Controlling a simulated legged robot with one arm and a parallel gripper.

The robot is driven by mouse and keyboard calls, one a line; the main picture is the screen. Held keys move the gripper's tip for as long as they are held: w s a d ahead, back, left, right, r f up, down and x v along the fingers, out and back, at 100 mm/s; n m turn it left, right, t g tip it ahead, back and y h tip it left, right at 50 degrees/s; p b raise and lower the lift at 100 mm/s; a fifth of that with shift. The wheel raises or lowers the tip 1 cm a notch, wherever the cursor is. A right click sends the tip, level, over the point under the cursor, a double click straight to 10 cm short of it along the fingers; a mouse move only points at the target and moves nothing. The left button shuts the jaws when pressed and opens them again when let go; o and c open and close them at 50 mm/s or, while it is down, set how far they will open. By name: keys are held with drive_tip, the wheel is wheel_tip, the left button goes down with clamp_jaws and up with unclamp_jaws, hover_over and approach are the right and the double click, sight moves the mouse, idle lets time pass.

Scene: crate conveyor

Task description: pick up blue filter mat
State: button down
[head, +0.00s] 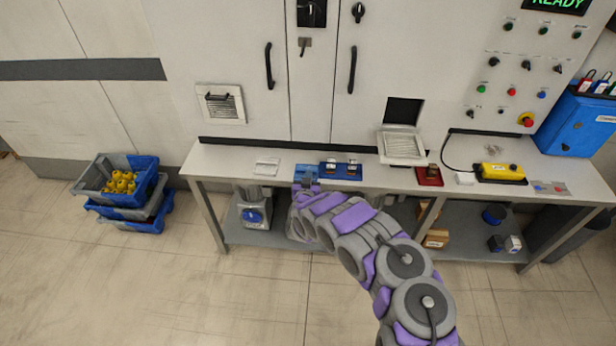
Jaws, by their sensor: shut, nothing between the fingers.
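My purple and grey arm reaches from the bottom right to the bench's front edge. My gripper (305,187), at its end, is small in view, appears shut and holds nothing I can see. A flat blue piece (306,171) lies on the bench just beyond the gripper. It may be the blue filter mat, but it is too small to be sure. I cannot tell whether the gripper touches it. A pale flat piece (267,166) lies to its left.
The bench (225,160) also carries a blue tray (328,171) with small metallic parts, a red tray (429,176) and a yellow pendant (501,172). An open vent grille (403,147) juts from the cabinet. Stacked crates (150,190) stand on the left floor.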

drive_tip(key=shift+s+p, duration=0.75)
drive_tip(key=shift+p, duration=0.05)
